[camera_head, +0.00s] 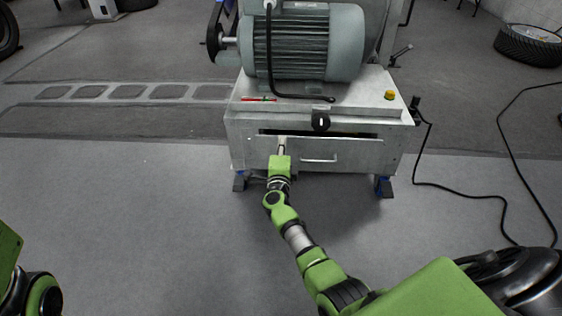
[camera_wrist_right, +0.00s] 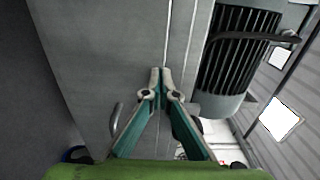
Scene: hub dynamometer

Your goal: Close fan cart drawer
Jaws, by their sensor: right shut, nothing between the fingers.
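The fan cart (camera_head: 240,150) is a grey metal box with a large motor on top. Its drawer (camera_head: 345,157) has a grey front with a bar handle (camera_head: 320,159), and a dark gap shows along the top edge. My right gripper (camera_head: 281,141) is shut and empty, its tips at the upper part of the drawer front, left of the handle. In the right wrist view the shut fingertips (camera_wrist_right: 160,70) lie over the grey front, with the handle (camera_wrist_right: 116,118) to their left; whether they touch it I cannot tell. My left gripper is out of view.
The motor (camera_head: 305,42) sits on the cart top, beside a yellow button (camera_head: 390,95). A black cable (camera_head: 465,192) runs over the floor at right. A tire (camera_head: 528,45) lies at the far right. The floor in front of the cart is clear.

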